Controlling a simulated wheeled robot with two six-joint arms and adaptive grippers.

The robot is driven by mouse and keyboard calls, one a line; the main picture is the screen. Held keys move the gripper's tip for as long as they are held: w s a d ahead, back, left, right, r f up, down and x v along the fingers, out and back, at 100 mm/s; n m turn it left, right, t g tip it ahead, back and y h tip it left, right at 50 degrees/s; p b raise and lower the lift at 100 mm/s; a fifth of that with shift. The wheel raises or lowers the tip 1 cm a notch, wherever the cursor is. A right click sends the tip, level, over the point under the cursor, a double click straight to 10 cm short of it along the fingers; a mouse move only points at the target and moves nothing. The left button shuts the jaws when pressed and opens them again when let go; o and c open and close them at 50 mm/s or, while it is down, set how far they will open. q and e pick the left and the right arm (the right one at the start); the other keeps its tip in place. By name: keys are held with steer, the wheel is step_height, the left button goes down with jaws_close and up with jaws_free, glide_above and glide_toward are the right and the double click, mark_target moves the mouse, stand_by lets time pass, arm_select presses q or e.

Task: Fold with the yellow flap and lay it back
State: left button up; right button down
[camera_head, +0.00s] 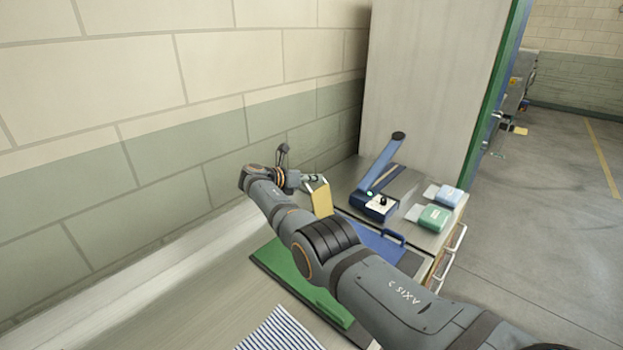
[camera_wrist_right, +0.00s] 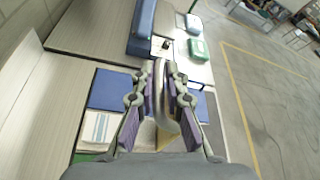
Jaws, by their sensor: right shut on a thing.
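My right gripper (camera_head: 311,181) reaches in over the bench and is shut on a yellow flap (camera_head: 320,198). The flap hangs tilted below the fingertips, above the bench, with a paler edge on its left. Yellow shows low between the fingers there. What the flap joins to is hidden by my fingers and arm. My left gripper is in neither view.
A green mat (camera_head: 285,262), a blue piece with a handle (camera_head: 380,243) and a striped cloth (camera_head: 278,333) lie on the bench. A blue lever device (camera_head: 374,206) and a green pack (camera_head: 433,218) stand behind. The wall is close on the left.

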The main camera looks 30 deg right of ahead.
steer(key=shift+s+d+f, duration=0.1)
steer(key=shift+f, duration=0.05)
steer(key=c, duration=1.6)
jaws_free()
steer(key=shift+c, duration=0.2)
steer(key=shift+o, duration=1.2)
steer(key=shift+d, duration=0.2)
steer(key=v, duration=1.2)
steer(key=shift+f, duration=0.1)
